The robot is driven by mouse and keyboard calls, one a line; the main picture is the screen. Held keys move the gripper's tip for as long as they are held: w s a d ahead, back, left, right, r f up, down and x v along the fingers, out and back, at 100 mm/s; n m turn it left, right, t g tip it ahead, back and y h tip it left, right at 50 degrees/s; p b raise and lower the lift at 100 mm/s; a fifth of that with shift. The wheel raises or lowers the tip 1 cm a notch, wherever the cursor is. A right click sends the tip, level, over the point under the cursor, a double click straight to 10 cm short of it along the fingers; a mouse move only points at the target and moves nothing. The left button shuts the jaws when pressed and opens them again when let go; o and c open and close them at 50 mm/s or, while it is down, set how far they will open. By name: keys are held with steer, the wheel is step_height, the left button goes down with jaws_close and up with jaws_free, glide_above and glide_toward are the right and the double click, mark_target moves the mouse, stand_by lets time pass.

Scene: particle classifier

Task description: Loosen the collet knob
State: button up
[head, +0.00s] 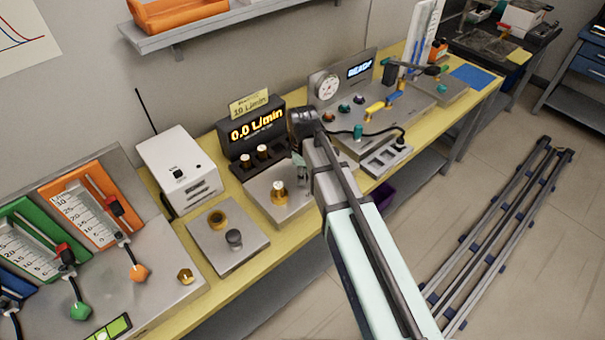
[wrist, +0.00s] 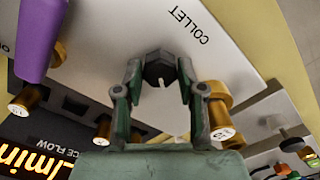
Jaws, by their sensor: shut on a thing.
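The collet knob (wrist: 159,68) is a dark, faceted knob with a light pointer mark, on a pale metal plate (wrist: 215,65) lettered "COLLET". In the wrist view my gripper (wrist: 161,85) has one finger on each side of the knob and is shut on it. The knob's lower part is hidden by its own top. In the head view my gripper (head: 298,162) shows only as a small greenish piece beside my arm, above the metal plate (head: 262,190), and the knob cannot be made out there.
Brass knobs stand close around my fingers, one (wrist: 222,125) right beside the right finger. A purple object (wrist: 38,38) rises at the upper left. A display (head: 252,130) reads 0.0 L/min behind the plate. A plate with a brass ring (head: 228,240) lies to the left.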

steer(key=n, duration=0.6)
steer(key=shift+s+f+n, duration=0.1)
steer(key=shift+n, duration=0.3)
stand_by(0.3)
steer(key=o, duration=1.1)
steer(key=shift+o, duration=0.2)
step_height(320, 180, up, 12)
